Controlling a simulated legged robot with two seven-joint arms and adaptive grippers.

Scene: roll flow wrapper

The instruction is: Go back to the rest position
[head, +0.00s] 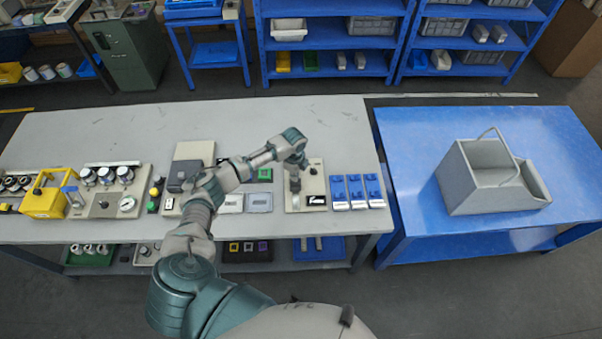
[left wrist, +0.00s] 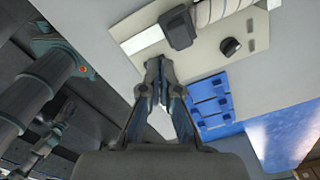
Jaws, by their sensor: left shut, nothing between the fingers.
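My left gripper (head: 295,182) is over the beige panel (head: 318,172) on the grey worktable, near the table's right part. In the left wrist view the fingers (left wrist: 158,72) are together with nothing between them. They point toward the edge of the beige panel (left wrist: 218,66), which carries a dark block, a pale roll and a black knob. I cannot tell whether the fingertips touch the panel. My left arm reaches in from the bottom of the head view, over the table's front edge. My right gripper is not seen.
Blue switch-like parts (head: 357,189) lie right of the panel. A yellow carrier (head: 45,197) and a gauge panel (head: 103,201) sit at the left. A grey bin with a handle (head: 489,176) stands on the blue table (head: 425,125). The worktable's back strip (head: 200,122) is clear.

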